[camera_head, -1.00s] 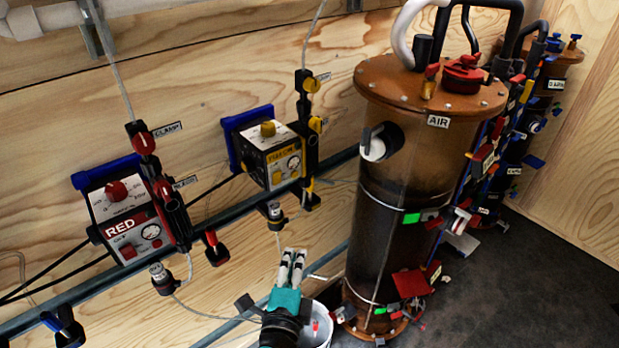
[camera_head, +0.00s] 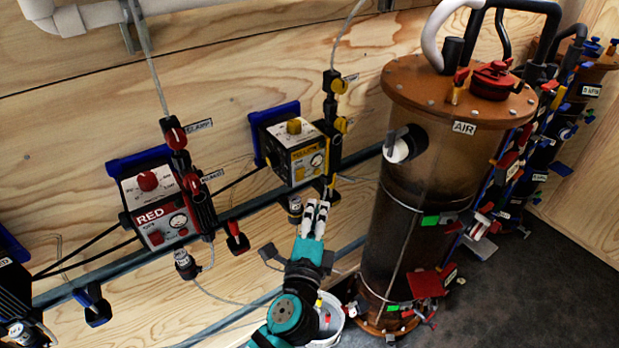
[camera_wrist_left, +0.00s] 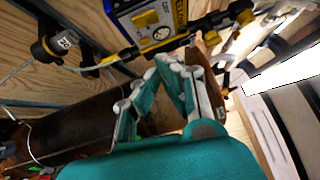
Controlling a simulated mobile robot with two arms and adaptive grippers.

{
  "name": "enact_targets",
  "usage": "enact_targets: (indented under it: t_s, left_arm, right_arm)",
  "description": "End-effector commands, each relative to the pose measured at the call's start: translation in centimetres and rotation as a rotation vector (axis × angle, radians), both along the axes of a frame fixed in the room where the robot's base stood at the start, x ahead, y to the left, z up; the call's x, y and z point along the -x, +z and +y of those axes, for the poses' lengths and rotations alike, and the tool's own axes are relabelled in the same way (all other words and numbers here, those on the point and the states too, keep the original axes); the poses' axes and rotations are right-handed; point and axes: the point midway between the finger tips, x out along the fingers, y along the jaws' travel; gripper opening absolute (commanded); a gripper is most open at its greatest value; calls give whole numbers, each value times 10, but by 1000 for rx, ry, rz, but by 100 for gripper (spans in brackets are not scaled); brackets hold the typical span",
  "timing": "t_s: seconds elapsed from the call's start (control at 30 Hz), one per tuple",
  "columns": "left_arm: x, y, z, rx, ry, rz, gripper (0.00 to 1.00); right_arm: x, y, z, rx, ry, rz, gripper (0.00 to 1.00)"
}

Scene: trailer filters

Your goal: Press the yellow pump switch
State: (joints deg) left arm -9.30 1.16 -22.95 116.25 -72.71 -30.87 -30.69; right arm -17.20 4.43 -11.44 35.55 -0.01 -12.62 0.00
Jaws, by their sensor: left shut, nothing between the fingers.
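The yellow pump (camera_head: 298,150) is a box with a yellow-and-white front panel, a gauge and a yellow knob (camera_head: 294,126) on top. It is mounted on the wooden wall, left of the tall brown cylinder. It also shows at the top of the left wrist view (camera_wrist_left: 150,22), partly cut off. I cannot tell the switch apart clearly on its small panel. My left gripper (camera_head: 316,205) is shut and empty, just below the pump's right side, with its fingers pointing up. It looks apart from the panel. My right gripper is not in view.
The red pump (camera_head: 155,215) hangs to the left. A valve column with yellow handles (camera_head: 338,125) stands right beside the yellow pump. The brown AIR cylinder (camera_head: 430,180) rises to the right of my arm. A white bucket (camera_head: 327,325) is below.

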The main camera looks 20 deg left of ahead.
Motion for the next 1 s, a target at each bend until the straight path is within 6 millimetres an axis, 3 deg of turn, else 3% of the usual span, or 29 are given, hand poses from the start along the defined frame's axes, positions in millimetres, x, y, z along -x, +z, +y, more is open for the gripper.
enact_targets:
  t_s: [0.2, 0.3, 0.5, 0.9, 1.0]
  left_arm:
    - [-47, 8, 5, -1, -1, -2, 0]
    - [-55, 10, 21, -3, 0, 0, 0]
    - [-65, 9, 34, 0, 0, 1, 0]
    - [-67, 9, 37, 1, -1, 0, 0]
    - [-72, 16, 42, 8, -1, 3, 0]
  right_arm:
    - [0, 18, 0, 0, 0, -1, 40]
    - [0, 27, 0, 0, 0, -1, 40]
    - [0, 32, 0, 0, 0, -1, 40]
    - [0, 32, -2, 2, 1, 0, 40]
    - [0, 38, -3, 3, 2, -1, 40]
